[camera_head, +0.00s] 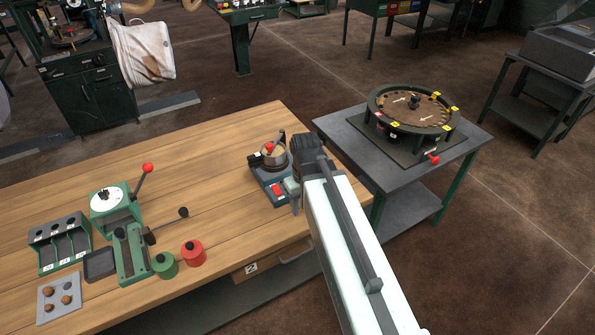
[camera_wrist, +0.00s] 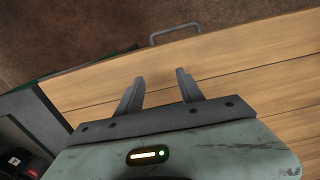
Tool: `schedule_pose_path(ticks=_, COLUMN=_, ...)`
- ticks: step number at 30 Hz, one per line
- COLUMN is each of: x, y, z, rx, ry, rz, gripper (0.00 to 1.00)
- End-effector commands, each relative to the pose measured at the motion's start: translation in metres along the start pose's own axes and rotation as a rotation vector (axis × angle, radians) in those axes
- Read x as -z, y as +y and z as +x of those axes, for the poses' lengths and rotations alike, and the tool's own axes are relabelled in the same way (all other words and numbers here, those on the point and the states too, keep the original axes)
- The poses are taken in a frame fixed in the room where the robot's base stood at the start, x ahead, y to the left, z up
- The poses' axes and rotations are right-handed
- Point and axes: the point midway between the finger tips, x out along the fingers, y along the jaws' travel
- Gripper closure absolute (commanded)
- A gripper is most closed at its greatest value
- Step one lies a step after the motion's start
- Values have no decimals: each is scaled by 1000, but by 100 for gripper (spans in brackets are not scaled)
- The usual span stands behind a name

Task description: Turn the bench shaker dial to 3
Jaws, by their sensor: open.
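The bench shaker appears to be the dark blue-grey unit (camera_head: 264,184) at the right end of the wooden bench, with a bowl on top and a red part on its front. I cannot make out its dial or numbers; my arm and gripper cover its right side. Part of a dark device with a red spot (camera_wrist: 17,158) shows at the lower left edge, possibly the shaker.
The wooden bench (camera_head: 215,155) is clear left of the shaker. A green press with a red-knobbed lever (camera_head: 115,200) and red and green pots stand further left. A drawer handle (camera_wrist: 174,33) juts from the front edge. A grey table (camera_head: 345,135) holds a round rack.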

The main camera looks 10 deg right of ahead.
Motion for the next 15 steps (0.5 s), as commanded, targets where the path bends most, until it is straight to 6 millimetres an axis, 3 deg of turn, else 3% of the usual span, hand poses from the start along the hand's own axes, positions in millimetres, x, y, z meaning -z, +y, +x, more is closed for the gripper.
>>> schedule_pose_path(ticks=1, x=20, y=6, z=-21, rx=0, ry=0, rz=-150, gripper=55)
schedule_pose_path(ticks=3, x=43, y=12, z=-38, rx=0, ry=0, rz=-419, gripper=55)
schedule_pose_path(ticks=9, x=98, y=27, z=-74, rx=0, ry=0, rz=-1145, gripper=55)
schedule_pose_path(ticks=15, x=123, y=34, z=-88, rx=0, ry=0, rz=-1545, gripper=55)
